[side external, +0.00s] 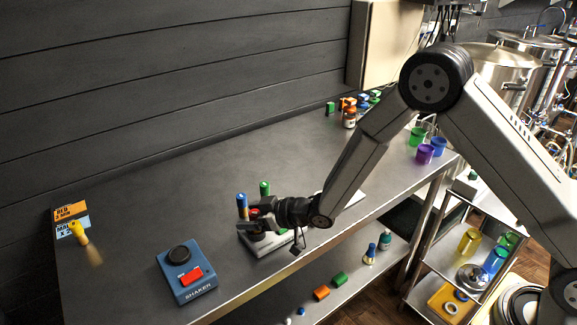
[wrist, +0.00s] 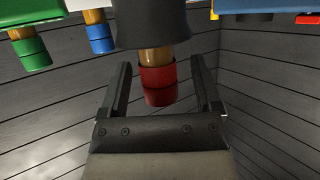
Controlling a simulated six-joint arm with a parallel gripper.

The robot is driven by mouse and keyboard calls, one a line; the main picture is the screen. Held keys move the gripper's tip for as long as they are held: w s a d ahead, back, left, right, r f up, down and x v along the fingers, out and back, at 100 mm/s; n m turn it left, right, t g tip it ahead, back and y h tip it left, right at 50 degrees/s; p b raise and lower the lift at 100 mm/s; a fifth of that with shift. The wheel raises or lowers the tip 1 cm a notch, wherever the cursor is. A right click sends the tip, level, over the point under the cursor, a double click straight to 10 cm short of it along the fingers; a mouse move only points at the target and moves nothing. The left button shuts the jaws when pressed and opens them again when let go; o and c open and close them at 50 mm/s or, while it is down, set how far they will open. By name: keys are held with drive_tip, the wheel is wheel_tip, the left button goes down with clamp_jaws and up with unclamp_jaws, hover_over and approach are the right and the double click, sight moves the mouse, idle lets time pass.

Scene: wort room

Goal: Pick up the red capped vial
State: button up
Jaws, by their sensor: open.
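The red capped vial shows in the wrist view as a red cap (wrist: 158,85) over an amber body, with the picture upside down. My gripper (wrist: 160,66) is open, one finger on each side of the vial, with gaps visible on both sides. In the side view my gripper (side external: 247,226) is low over the white rack (side external: 262,248), and a little of the red cap (side external: 255,211) shows beside it. The vial's lower part is hidden there. A dark round body (wrist: 150,28) covers part of the vial in the wrist view.
A blue capped vial (side external: 242,206) and a green capped vial (side external: 265,189) stand close by. The blue shaker (side external: 187,272) is to the left, and a yellow flashlight (side external: 78,232) lies near the wall. Cups (side external: 425,154) stand far right. The middle back of the bench is clear.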

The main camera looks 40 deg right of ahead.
drive_tip(key=shift+w+a+f, duration=0.15)
drive_tip(key=shift+w+a, duration=0.1)
drive_tip(key=shift+w, duration=0.1)
idle(0.3)
clamp_jaws()
drive_tip(key=shift+r, duration=1.15)
drive_tip(key=s+d+r, duration=0.4)
drive_tip(key=s+r, duration=0.6)
drive_tip(key=s, duration=0.3)
drive_tip(key=shift+s+r, duration=0.25)
drive_tip(key=shift+r, duration=0.15)
